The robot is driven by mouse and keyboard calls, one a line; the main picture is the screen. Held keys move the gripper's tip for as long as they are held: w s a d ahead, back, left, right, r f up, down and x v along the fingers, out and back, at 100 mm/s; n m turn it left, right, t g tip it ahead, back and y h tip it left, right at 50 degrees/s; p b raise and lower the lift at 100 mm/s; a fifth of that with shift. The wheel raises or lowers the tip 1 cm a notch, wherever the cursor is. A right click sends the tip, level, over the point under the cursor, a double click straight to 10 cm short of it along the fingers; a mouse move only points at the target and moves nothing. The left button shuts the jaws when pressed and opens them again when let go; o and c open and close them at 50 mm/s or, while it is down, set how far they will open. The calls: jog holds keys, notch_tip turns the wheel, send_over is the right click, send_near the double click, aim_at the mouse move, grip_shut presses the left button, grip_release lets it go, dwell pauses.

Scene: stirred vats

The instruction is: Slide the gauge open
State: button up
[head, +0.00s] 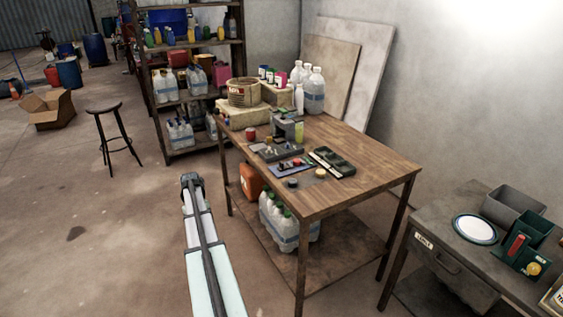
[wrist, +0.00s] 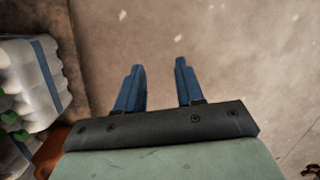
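I cannot pick out the gauge for certain. Small items stand on the wooden table (head: 375,160) in the head view: a dark green case (head: 332,162), a blue tray (head: 291,167), a dark grey tray of small parts (head: 276,151) and a grey device (head: 284,127). Any of these could hold or be the gauge; they are too small to tell. My gripper (wrist: 158,68) shows two blue fingers apart with nothing between them, over bare floor. In the head view my arm reaches to the left of the table, away from the items; its fingertips cannot be made out there.
White jugs (head: 280,222) and an orange container (head: 251,182) stand on the table's lower shelf, close beside my gripper. A stool (head: 107,113) and shelving (head: 178,90) stand behind. A grey desk (head: 425,220) is at right. Floor left of the table is clear.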

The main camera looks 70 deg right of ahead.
jog(key=s+d+r+m, duration=0.1)
jog(key=s+d+r, duration=0.5)
jog(key=d+r, duration=0.6)
jog(key=m+t+h, duration=0.1)
jog(key=m+h, duration=0.1)
send_near(282, 162)
notch_tip(282, 162, down, 9)
jog(key=shift+d+f, duration=0.1)
jog(key=shift+c, duration=0.5)
grip_shut()
